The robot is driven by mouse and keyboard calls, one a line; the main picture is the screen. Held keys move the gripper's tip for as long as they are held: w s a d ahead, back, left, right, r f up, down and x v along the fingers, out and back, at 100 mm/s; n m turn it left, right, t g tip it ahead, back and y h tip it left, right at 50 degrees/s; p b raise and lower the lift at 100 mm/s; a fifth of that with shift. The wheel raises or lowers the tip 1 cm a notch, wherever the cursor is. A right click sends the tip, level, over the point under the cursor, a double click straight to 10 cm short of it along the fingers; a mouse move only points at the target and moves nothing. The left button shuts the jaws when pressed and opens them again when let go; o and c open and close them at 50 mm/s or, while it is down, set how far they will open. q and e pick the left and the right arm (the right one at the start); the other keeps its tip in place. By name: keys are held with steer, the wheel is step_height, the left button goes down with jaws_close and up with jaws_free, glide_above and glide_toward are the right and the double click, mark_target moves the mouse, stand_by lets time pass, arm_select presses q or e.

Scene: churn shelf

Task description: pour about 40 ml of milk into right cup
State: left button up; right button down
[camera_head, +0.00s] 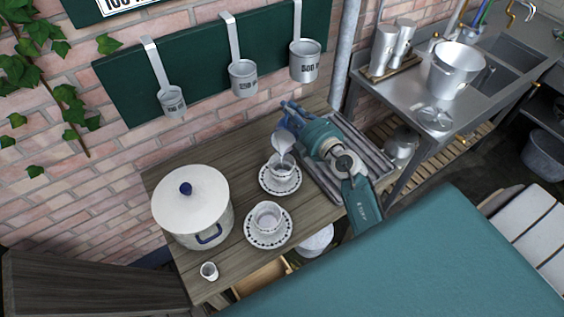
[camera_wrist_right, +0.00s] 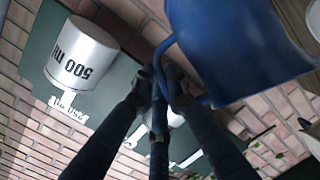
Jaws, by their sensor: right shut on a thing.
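Two white patterned cups stand on saucers on the wooden counter. The farther cup (camera_head: 281,171), slightly to the right, is on its own saucer (camera_head: 280,189); the nearer cup (camera_head: 268,217) is on another saucer (camera_head: 268,241). My right gripper (camera_head: 289,110) is shut on the handle of a blue jug (camera_wrist_right: 235,45). In the head view the jug (camera_head: 284,139) is tilted above the farther cup, with white milk at its mouth. A pale stream seems to reach down into that cup. The amount in the cup is unclear. My left gripper is out of view.
A slatted tray (camera_head: 318,178) lies under my right arm. Measuring ladles (camera_head: 243,77) hang on the green board behind.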

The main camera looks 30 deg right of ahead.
steer(key=shift+w+d, duration=0.45)
steer(key=shift+w, duration=0.05)
steer(key=shift+w+d, duration=0.1)
steer(key=shift+r+t+b, duration=0.15)
steer(key=shift+t+b, duration=0.15)
steer(key=shift+b, duration=0.45)
stand_by(0.6)
steer(key=r+p, duration=0.1)
steer(key=p, duration=0.1)
steer(key=w+d+g+p, duration=0.1)
steer(key=p, duration=0.2)
steer(key=shift+r+m+p, duration=0.35)
steer(key=shift+m, duration=0.05)
steer(key=f, duration=0.1)
steer(key=f+g, duration=0.1)
steer(key=w+d+f+m, duration=0.1)
steer(key=shift+d+g+p, duration=0.1)
steer(key=shift+g+p, duration=0.25)
steer(key=shift+g, duration=0.05)
steer(key=shift+w+r+m+p, duration=0.1)
steer(key=shift+r+m+p, duration=0.2)
steer(key=shift+p, duration=0.5)
steer(key=shift+f+g+y, duration=0.3)
steer(key=shift+g+y, duration=0.1)
steer(key=shift+g, duration=0.1)
steer(key=shift+w, duration=0.1)
steer(key=shift+w+d+m, duration=0.1)
steer(key=shift+d+m, duration=0.05)
steer(key=shift+m, duration=0.15)
